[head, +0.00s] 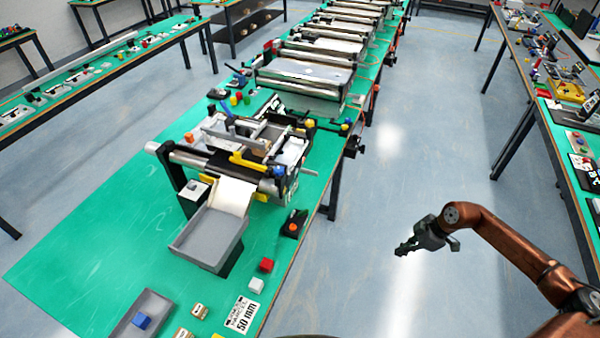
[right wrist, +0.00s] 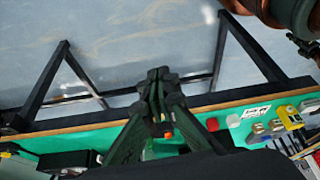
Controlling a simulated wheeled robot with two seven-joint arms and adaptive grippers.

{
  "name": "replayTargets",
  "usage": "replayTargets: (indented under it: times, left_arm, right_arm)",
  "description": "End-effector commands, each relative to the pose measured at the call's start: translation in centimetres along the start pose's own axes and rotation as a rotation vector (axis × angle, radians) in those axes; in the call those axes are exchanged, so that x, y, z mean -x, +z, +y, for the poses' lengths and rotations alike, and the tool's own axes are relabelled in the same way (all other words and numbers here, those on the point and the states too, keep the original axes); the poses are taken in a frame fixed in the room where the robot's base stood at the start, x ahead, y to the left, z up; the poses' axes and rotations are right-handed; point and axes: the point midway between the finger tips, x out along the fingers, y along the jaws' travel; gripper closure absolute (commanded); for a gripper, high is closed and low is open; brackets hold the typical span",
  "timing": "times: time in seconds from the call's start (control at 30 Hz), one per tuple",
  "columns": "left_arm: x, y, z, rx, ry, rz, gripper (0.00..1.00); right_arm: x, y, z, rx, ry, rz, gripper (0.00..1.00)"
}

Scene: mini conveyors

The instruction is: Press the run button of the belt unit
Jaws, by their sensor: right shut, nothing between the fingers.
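The belt unit (head: 215,162) stands on the green table, with a dark belt, a metal roller and a grey chute at its near end. A small black box with an orange button (head: 293,226) sits beside it near the table's right edge; I cannot read any label on it. My right gripper (head: 402,250) is shut and empty, over the floor to the right of the table and apart from the box. In the right wrist view its fingers (right wrist: 158,76) are together, and a small orange spot shows between the finger links. My left gripper is out of view.
A grey bin (head: 208,240) stands under the chute. More belt units (head: 305,72) line the table behind. The floor around my right gripper is clear.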

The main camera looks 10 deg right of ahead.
Motion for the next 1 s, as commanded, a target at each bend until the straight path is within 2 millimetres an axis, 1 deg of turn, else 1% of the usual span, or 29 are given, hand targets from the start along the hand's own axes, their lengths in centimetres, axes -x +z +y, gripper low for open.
replayTargets:
  times: [0.07,0.17,0.27,0.3,0.37,0.4,0.47,0.5,0.57,0.6,0.67,0.7,0.77,0.8,0.87,0.9,0.97,1.0]
  left_arm:
    - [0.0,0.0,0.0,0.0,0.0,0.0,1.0]
    - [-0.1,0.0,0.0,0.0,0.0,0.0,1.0]
    - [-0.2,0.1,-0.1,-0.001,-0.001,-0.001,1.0]
    - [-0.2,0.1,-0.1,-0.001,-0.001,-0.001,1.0]
    - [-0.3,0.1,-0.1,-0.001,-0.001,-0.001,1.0]
    - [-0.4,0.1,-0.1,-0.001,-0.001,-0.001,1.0]
    - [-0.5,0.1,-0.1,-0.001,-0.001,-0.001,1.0]
    - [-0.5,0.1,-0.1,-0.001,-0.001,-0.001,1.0]
    - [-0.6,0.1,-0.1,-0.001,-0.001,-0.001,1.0]
    - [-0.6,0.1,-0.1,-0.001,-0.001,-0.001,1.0]
    - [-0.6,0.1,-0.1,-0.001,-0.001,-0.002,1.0]
    - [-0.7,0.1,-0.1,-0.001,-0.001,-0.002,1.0]
    - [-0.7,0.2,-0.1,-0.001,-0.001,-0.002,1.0]
    - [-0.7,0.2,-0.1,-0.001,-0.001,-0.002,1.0]
    - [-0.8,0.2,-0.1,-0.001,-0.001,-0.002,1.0]
    - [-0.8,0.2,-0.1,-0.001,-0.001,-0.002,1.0]
    - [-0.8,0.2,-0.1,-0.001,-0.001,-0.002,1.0]
    - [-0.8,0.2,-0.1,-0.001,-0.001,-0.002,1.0]
  right_arm:
    - [-0.5,-0.2,0.1,0.0,-0.001,0.022,1.0]
    - [-2.2,-1.3,0.5,-0.001,0.005,0.118,1.0]
    - [-5.0,-2.5,1.9,-0.017,0.047,0.288,1.0]
    - [-6.4,-2.8,2.8,-0.034,0.083,0.363,1.0]
    - [-8.6,-2.4,4.3,-0.075,0.157,0.467,1.0]
    - [-10.2,-1.6,5.3,-0.112,0.218,0.522,1.0]
    - [-12.7,0.6,6.6,-0.177,0.315,0.573,1.0]
    - [-14.6,2.6,7.1,-0.226,0.378,0.585,1.0]
    - [-17.2,5.6,7.4,-0.291,0.457,0.578,1.0]
    - [-18.9,7.6,7.1,-0.333,0.499,0.562,1.0]
    - [-21.4,10.5,6.4,-0.392,0.55,0.527,1.0]
    - [-23.1,12.4,5.6,-0.43,0.577,0.499,1.0]
    - [-25.5,15.2,4.1,-0.482,0.607,0.451,1.0]
    - [-27.1,17.0,2.9,-0.517,0.62,0.415,1.0]
    - [-29.5,19.4,0.7,-0.563,0.633,0.361,1.0]
    - [-31.1,20.9,-0.8,-0.593,0.636,0.323,1.0]
    - [-33.3,23.1,-3.4,-0.634,0.636,0.265,1.0]
    - [-34.8,24.3,-5.2,-0.659,0.631,0.227,1.0]
